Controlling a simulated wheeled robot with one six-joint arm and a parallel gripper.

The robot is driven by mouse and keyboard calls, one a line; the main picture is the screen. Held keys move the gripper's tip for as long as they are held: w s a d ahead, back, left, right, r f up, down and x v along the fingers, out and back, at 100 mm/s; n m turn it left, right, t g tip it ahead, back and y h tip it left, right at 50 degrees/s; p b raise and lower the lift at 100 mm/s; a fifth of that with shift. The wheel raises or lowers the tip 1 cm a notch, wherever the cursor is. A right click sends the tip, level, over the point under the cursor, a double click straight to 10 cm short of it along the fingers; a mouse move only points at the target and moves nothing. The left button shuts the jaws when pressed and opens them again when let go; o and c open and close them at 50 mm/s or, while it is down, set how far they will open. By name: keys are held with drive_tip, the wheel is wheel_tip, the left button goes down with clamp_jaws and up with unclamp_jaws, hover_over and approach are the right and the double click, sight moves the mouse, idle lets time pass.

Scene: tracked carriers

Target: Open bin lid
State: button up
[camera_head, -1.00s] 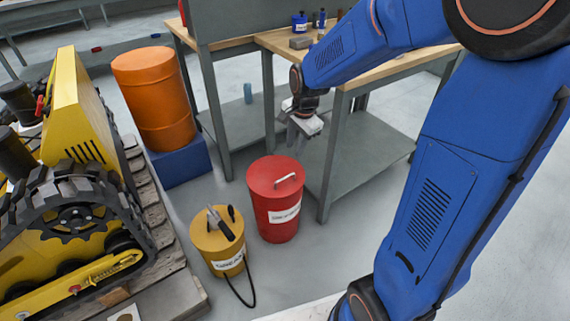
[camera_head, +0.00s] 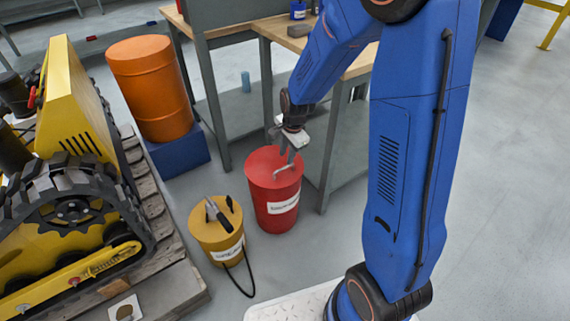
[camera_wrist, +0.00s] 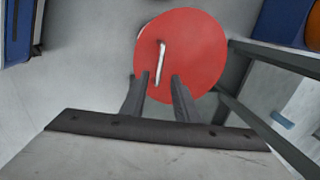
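The red bin (camera_head: 277,205) stands on the floor with its round red lid on (camera_head: 262,163). A pale bar handle (camera_head: 284,171) is on top of the lid. In the wrist view the lid (camera_wrist: 205,50) fills the upper middle, and the handle (camera_wrist: 160,62) lies between the lines of my two fingers. My gripper (camera_head: 287,153) is open above the lid, its fingers pointing down at the handle. In the wrist view my gripper (camera_wrist: 162,80) shows its two dark fingers apart, with nothing clearly held. Whether a finger touches the handle or lid cannot be told.
A yellow container (camera_head: 218,245) with a black hose and a tool on its top stands left of the bin. An orange drum (camera_head: 150,90) on a blue block (camera_head: 178,158), a workbench (camera_head: 325,160) and a yellow tracked machine (camera_head: 80,130) surround it. Floor at right is clear.

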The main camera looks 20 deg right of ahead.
hover_over(285, 175)
drive_tip(key=shift+f, duration=3.1)
clamp_jaws()
